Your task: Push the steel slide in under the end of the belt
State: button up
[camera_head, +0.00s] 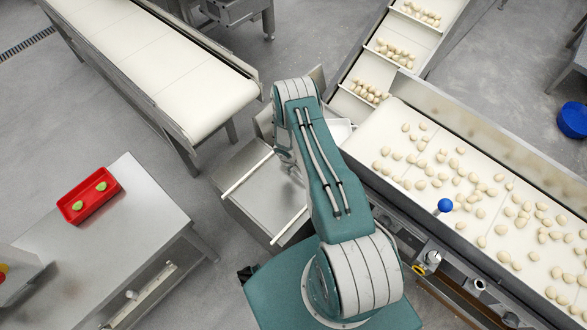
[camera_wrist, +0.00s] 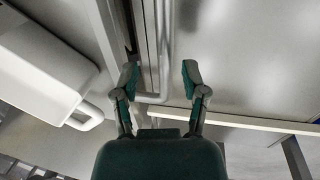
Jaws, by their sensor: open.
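The steel slide (camera_head: 262,197) is a bare, shiny metal tray with pale raised edges, left of my arm in the head view. Its far end is partly hidden by my arm. The nearby belt with several dumplings (camera_head: 398,195) lies to the right. In the wrist view my gripper (camera_wrist: 160,73) is open, its two fingers spread. A smooth steel surface (camera_wrist: 245,65) with a pale rim fills the right side. My fingertips are hidden in the head view.
A wide empty cream belt (camera_head: 150,62) stands at the upper left. A steel table (camera_head: 130,215) with a red tray (camera_head: 73,208) holding two green pieces is at the left. A white box with a handle (camera_wrist: 40,72) is close left of my gripper. A blue knob (camera_head: 445,205) stands by the dumpling belt.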

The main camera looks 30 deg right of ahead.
notch_tip(320, 180, up, 10)
jog(key=a, duration=0.1)
jog(key=shift+s+a, duration=0.2)
jog(key=shift+s, duration=0.15)
jog(key=shift+f, duration=0.1)
notch_tip(320, 180, up, 34)
jog(key=a+m+t+h, duration=0.1)
jog(key=a+m+t, duration=0.1)
jog(key=a+m, duration=0.1)
jog(key=s+a+r+t, duration=0.1)
jog(key=s+a+r, duration=0.1)
jog(key=s+r, duration=0.4)
jog(key=s+a+r, duration=0.2)
jog(key=s+r, duration=0.1)
jog(key=r, duration=0.5)
jog(key=s+a+r+t+y, duration=0.1)
jog(key=s+a+r, duration=0.1)
jog(key=s, duration=0.5)
jog(key=s+a+r+m+y, duration=0.1)
jog(key=s+a+r+y, duration=0.1)
jog(key=s, duration=0.6)
jog(key=shift+s+a+r+t, duration=0.3)
jog(key=shift+a+r+t, duration=0.1)
jog(key=shift+a+r, duration=0.5)
